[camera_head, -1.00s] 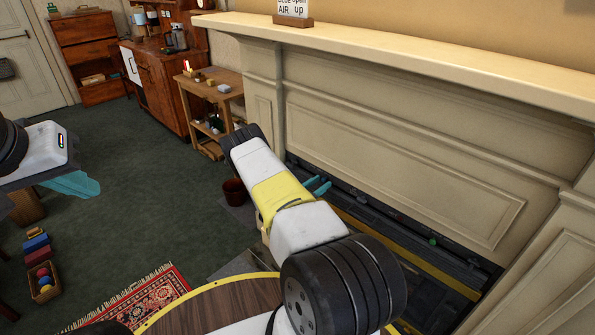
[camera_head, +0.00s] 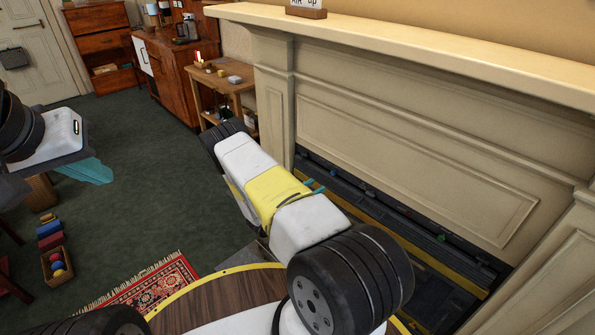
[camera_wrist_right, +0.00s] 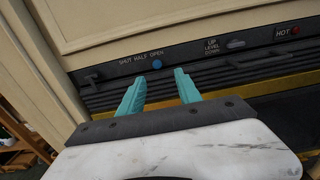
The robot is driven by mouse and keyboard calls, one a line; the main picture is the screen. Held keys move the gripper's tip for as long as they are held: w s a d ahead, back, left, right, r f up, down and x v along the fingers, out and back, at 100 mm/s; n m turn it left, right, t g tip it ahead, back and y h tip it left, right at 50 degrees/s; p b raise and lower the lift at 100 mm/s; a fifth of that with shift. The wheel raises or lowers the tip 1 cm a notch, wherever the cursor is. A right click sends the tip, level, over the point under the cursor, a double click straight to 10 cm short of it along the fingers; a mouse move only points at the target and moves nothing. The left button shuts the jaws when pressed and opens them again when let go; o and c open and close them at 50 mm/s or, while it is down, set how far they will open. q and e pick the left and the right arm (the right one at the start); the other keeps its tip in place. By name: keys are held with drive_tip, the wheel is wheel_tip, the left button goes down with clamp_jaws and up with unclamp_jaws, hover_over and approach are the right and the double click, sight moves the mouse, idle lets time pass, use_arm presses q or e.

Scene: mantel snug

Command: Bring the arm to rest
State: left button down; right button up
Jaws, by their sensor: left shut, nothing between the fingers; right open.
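My right arm stretches from the bottom of the head view toward the fireplace, with a yellow band on its white forearm. The teal fingers of my right gripper (camera_head: 315,187) show only partly behind that arm. In the right wrist view my right gripper (camera_wrist_right: 160,92) is open and empty, its fingers apart in front of a dark control strip (camera_wrist_right: 205,62). A blue knob (camera_wrist_right: 157,64) appears between and beyond the fingertips; contact is not visible. My left gripper (camera_head: 92,171) is shut and empty above the green floor at the left.
The cream fireplace surround (camera_head: 400,150) and mantel shelf (camera_head: 420,50) stand close at the right. A box of balls (camera_head: 57,266) sits on the floor. Open carpet lies centre left.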

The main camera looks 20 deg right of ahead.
idle(0.3)
drive_tip(key=s+a+r+m+g+y, duration=0.1)
drive_tip(key=s+r+m+g+y, duration=0.2)
drive_tip(key=s+r+m+g, duration=0.55)
drive_tip(key=s+r+m+g+y, duration=0.1)
drive_tip(key=r+m+y, duration=0.3)
drive_tip(key=r, duration=0.9)
drive_tip(key=s+a+r+m+t+y, duration=0.9)
drive_tip(key=s+a+r+y, duration=0.2)
drive_tip(key=s+a+r, duration=0.7)
wheel_tip(320, 180, up, 4)
drive_tip(key=shift+s+a+f+y, duration=0.25)
drive_tip(key=shift+s+a+y, duration=0.15)
drive_tip(key=shift+a, duration=0.8)
drive_tip(key=shift+c, duration=0.5)
